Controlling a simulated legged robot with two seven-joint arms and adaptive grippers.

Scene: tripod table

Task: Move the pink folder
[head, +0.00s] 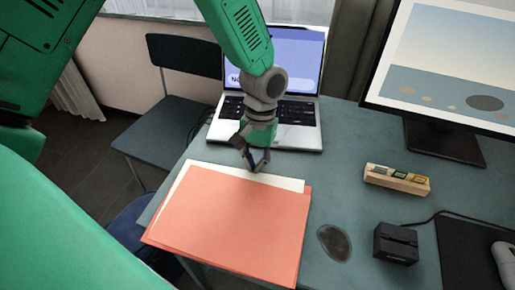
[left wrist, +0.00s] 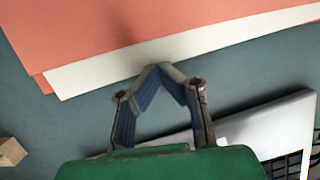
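The pink folder (head: 230,222) lies flat on the table near its front left edge, with a white sheet (head: 289,183) sticking out along its far side. In the left wrist view the folder (left wrist: 100,28) fills the top, with the sheet's edge (left wrist: 90,80) below it. My left gripper (head: 257,168) points down at the sheet's far edge, and its fingertips meet. In the left wrist view the fingertips (left wrist: 160,70) overlap the sheet's edge; I see nothing clearly pinched and cannot tell whether they touch it. My right gripper is not in view.
A laptop (head: 310,122) stands behind the folder. To the right are a wooden block with small items (head: 397,181), a dark oval (head: 334,243), a black box (head: 396,243), a monitor (head: 440,70) and a mouse (head: 505,262). A chair (head: 180,125) stands behind left.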

